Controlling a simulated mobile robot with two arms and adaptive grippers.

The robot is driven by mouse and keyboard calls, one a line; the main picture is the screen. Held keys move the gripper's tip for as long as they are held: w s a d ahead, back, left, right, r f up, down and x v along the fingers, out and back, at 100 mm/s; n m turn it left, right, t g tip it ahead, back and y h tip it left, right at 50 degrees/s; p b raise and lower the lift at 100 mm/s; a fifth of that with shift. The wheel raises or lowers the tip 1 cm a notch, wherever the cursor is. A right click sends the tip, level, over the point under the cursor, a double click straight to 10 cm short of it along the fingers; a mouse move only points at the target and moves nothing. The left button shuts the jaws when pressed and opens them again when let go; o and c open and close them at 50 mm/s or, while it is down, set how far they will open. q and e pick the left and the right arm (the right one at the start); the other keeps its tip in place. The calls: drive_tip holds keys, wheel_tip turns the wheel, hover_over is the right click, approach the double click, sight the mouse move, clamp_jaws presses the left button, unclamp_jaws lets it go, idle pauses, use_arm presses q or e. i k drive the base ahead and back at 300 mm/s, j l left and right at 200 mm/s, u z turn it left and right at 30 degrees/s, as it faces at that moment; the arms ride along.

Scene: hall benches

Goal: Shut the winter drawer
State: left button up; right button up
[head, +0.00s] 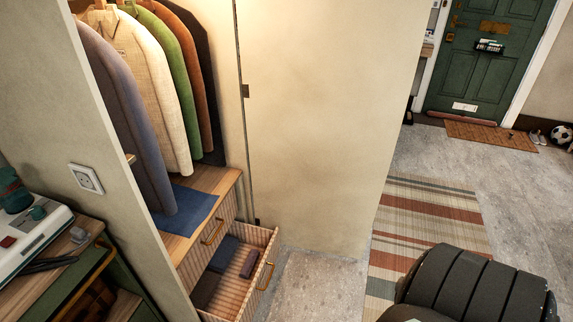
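An open drawer (262,254) with a ribbed, light wood front juts out from the low chest under the hanging coats. It has a brass handle (266,276) on its front. Folded dark blue and maroon cloths (223,253) lie inside. A second drawer (224,214) with a brass handle is above it and looks shut. I see no label that says which is the winter drawer. Neither of my grippers is in view.
Several coats (152,85) hang above a blue mat (184,210) on the chest top. A tall pale panel (318,120) stands beside the chest. A dark ribbed shape (475,285), unclear what, fills the bottom right. Grey floor (315,290) is clear before the drawer; a striped rug (425,215) lies right.

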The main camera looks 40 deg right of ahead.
sight(235, 298)
drive_tip(key=z, duration=1.05)
